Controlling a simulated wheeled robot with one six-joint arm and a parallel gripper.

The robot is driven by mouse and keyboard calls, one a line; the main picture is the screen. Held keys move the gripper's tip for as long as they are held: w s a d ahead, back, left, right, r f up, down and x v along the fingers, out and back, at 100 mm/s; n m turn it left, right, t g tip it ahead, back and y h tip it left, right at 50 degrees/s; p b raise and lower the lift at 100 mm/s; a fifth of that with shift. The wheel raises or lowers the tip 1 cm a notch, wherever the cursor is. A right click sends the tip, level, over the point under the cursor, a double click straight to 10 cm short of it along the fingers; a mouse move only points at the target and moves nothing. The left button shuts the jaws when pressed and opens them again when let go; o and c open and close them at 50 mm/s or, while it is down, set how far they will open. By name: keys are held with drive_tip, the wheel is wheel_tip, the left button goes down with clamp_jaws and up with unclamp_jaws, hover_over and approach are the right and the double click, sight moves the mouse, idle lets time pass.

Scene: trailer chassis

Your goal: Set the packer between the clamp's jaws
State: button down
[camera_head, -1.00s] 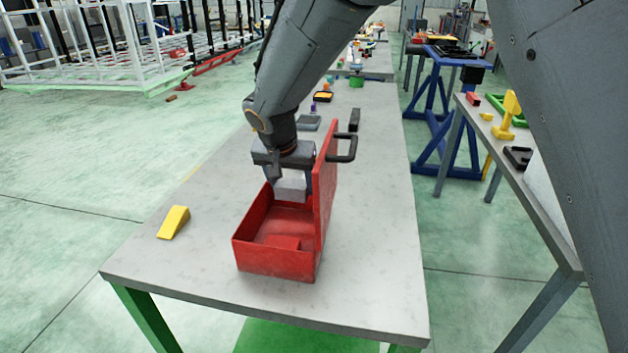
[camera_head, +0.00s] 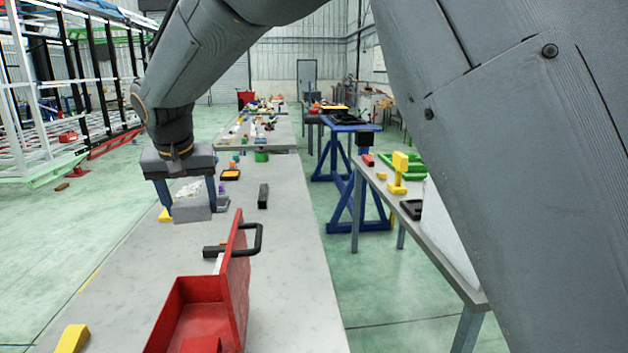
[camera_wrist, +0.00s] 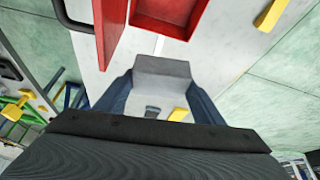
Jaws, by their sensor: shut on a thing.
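My gripper (camera_head: 189,203) is shut on a grey block, which I take to be the packer (camera_head: 192,211). It holds the block over the far part of the grey table, beyond the red box. In the wrist view the packer (camera_wrist: 162,72) sits between the two fingers of my gripper (camera_wrist: 160,92). I cannot tell from the head view how high it is above the table. I cannot pick out the clamp for certain; a small grey item (camera_head: 222,204) shows just right of my gripper, partly hidden.
An open red box (camera_head: 200,312) with an upright lid and black handle (camera_head: 258,240) stands at the near side. A dark block (camera_head: 263,196) stands to the right.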

sight(205, 197)
drive_tip(key=shift+n+y, duration=0.3)
drive_tip(key=shift+n, duration=0.2)
drive_tip(key=w+r, duration=0.1)
drive_tip(key=r, duration=0.2)
drive_tip(key=d+r+p, duration=0.1)
drive_tip(key=r, duration=0.2)
drive_tip(key=w+d+r, duration=0.1)
drive_tip(key=r, duration=0.2)
drive_tip(key=shift+w+r, duration=0.25)
drive_tip(key=shift+w, duration=0.05)
drive_tip(key=w+d+f+m+h, duration=0.1)
drive_tip(key=w+d+f, duration=0.25)
drive_tip(key=d, duration=0.45)
drive_tip(key=w+d+f+m, duration=0.1)
drive_tip(key=w+d+f, duration=0.25)
drive_tip(key=d, duration=0.45)
drive_tip(key=s+d+f+m+h+b, duration=0.1)
drive_tip(key=s+d+f+m+b, duration=0.15)
drive_tip(key=d+f, duration=1)
drive_tip(key=s+d+f+m+h+b, duration=0.1)
drive_tip(key=s+d+f+m+b, duration=0.15)
drive_tip(key=d+f, duration=1.05)
drive_tip(key=s+d+f+n+y, duration=0.1)
drive_tip(key=s+d+f+n, duration=0.25)
drive_tip(key=d+f, duration=0.6)
drive_tip(key=s+a+f, duration=0.5)
drive_tip(key=a+f, duration=0.2)
drive_tip(key=shift+s+f, duration=0.2)
drive_tip(key=shift+s, duration=0.15)
